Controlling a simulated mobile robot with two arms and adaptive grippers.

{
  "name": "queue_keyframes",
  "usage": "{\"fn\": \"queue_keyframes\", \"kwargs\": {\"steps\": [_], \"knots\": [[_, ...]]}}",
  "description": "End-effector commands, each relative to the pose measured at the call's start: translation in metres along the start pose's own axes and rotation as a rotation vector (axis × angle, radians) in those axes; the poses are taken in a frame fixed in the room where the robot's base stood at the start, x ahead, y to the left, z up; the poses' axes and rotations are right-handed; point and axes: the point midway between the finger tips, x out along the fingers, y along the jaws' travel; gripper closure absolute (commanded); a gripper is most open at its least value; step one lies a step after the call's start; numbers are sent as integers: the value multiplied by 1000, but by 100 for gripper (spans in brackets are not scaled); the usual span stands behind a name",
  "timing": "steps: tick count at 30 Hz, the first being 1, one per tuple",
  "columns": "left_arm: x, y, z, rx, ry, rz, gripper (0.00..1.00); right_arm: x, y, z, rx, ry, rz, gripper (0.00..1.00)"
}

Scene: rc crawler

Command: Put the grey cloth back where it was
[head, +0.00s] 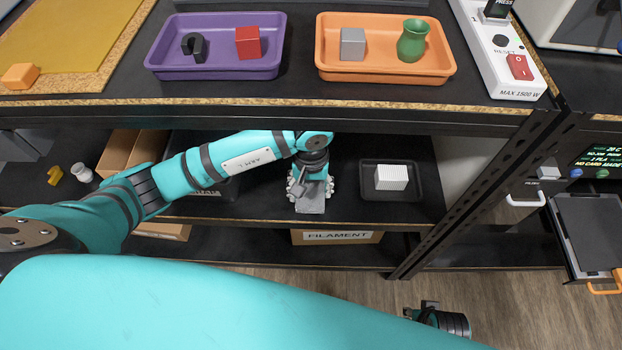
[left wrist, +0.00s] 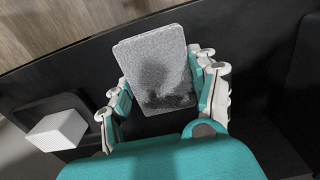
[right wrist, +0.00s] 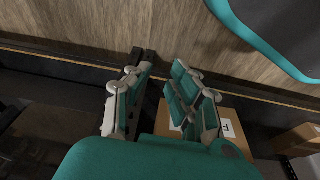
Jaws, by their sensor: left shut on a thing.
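The grey cloth (head: 310,205) is a flat, speckled grey rectangle, and it also shows in the left wrist view (left wrist: 157,75). My left gripper (head: 311,188) is shut on it, with one finger at each side edge in the left wrist view (left wrist: 160,90). The cloth is over the dark middle shelf (head: 258,212), near its front edge. I cannot tell whether it touches the shelf. My right gripper (right wrist: 163,78) is open and empty, low in front of the shelving; its fingers are not visible in the head view.
A black tray (head: 427,193) with a white ribbed block (head: 391,177) is right of the cloth. A cardboard box (head: 118,152) stands left on the shelf. Purple (head: 160,62) and orange (head: 325,62) trays sit on the top surface. A FILAMENT box (head: 338,237) is below.

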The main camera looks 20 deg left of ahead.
Motion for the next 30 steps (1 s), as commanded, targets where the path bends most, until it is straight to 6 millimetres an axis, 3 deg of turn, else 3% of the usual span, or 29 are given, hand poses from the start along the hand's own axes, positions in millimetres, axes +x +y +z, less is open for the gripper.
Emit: {"fn": "queue_keyframes", "kwargs": {"steps": [5,9,25,26,30], "knots": [[0,0,-32,-5,0,0,65,-2,0,-1,0,-1,0,79],[15,0,-30,0,-2,1,65,-10,-1,-5,1,6,-1,79],[18,0,-30,0,1,0,65,-14,1,-5,3,0,1,79],[17,0,-30,0,1,0,36,-17,1,-7,3,3,1,79],[17,0,-30,0,1,0,18,-20,1,-11,3,16,2,79]]}}
